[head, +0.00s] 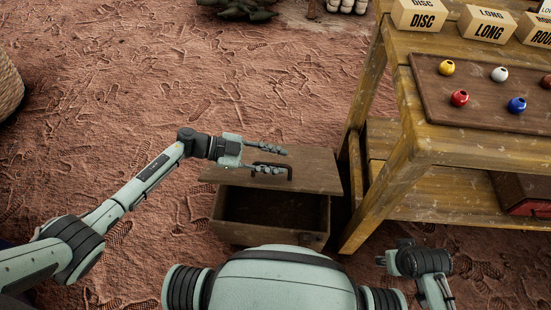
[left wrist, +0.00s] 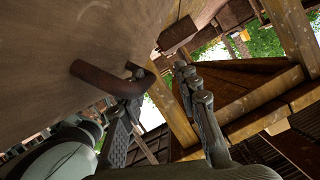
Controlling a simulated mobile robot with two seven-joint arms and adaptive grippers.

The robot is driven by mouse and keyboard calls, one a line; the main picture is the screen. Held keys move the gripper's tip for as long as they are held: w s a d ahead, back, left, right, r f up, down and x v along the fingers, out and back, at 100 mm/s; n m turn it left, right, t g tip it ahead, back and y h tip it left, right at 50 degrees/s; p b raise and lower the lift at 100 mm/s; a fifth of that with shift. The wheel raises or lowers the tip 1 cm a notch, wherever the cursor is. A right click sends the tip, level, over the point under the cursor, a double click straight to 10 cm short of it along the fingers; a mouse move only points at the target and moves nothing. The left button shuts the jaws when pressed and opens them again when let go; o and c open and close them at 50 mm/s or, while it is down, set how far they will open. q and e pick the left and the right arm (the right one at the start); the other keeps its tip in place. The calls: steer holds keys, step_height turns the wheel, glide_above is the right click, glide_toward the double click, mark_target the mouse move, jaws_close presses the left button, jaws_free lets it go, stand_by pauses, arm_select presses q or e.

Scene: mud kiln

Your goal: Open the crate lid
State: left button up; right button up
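The wooden crate (head: 270,232) stands on the ground with its dark interior partly showing at the front. Its lid (head: 318,176) is raised at the front and tilted, still covering the back. A dark curved handle (head: 289,171) is on the lid and shows large in the left wrist view (left wrist: 98,76). My left gripper (head: 270,159) is at the handle, its two fingers apart. The lower finger overlaps the handle in the head view; whether it touches or hooks under it, I cannot tell. The fingers also show apart in the left wrist view (left wrist: 165,115).
A wooden workbench (head: 428,160) stands close to the crate's right, with a tray (head: 480,100) of coloured beads and labelled boxes (head: 487,25) on top. A red box (head: 523,194) is on its lower shelf. Bare reddish ground lies left and behind.

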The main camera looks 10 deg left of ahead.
arm_select(q)
steer(key=v, duration=1.2)
steer(key=shift+w+d, duration=0.1)
